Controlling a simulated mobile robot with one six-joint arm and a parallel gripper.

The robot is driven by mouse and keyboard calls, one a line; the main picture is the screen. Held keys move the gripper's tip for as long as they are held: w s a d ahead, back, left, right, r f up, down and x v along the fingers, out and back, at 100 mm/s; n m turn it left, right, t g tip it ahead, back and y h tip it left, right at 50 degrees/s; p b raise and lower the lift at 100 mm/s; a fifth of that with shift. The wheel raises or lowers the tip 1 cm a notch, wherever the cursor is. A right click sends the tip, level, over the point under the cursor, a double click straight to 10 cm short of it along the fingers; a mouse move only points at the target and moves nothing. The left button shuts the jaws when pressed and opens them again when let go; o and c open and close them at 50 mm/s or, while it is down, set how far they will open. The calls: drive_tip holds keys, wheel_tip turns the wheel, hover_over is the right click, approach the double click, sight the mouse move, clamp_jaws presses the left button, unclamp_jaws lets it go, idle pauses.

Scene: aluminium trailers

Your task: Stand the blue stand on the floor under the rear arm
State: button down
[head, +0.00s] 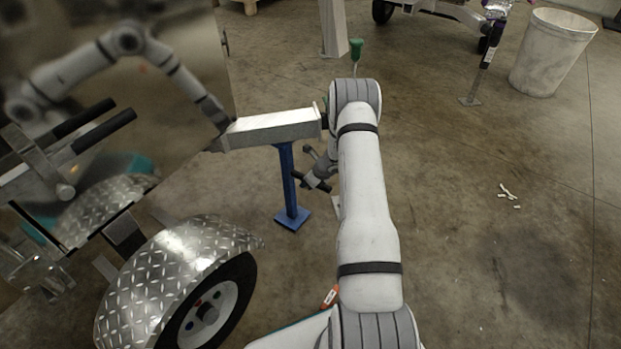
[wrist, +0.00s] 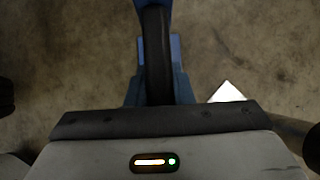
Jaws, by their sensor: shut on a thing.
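The blue stand (head: 287,175) is upright, with its square foot (head: 292,218) at or just above the floor; I cannot tell if it touches. Its top is at the underside of the silver rear arm (head: 270,129), which juts out from the trailer. My gripper (head: 298,179) is shut on the post of the stand from the right. In the wrist view the blue stand (wrist: 178,65) shows behind a dark finger (wrist: 155,55), which hides part of the post. The rear arm is not seen in the wrist view.
The trailer's wheel and tread-plate fender (head: 165,270) stand at the lower left, beside a reflective side panel (head: 180,80). A green-handled thing (head: 356,50) stands behind my arm. A white bin (head: 552,52) is at the far right. White scraps (head: 508,193) lie on otherwise clear floor at right.

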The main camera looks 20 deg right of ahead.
drive_tip(key=shift+a+f, duration=0.1)
drive_tip(key=shift+f, duration=0.25)
drive_tip(key=c, duration=1.7)
unclamp_jaws()
drive_tip(key=shift+s+f, duration=0.2)
drive_tip(key=shift+f, duration=0.1)
drive_tip(key=shift+o, duration=0.9)
drive_tip(key=shift+a+f, duration=0.1)
drive_tip(key=shift+f, duration=0.05)
drive_tip(key=shift+o, duration=1.3)
drive_tip(key=shift+w, duration=0.1)
drive_tip(key=shift+r, duration=0.2)
drive_tip(key=shift+r, duration=0.15)
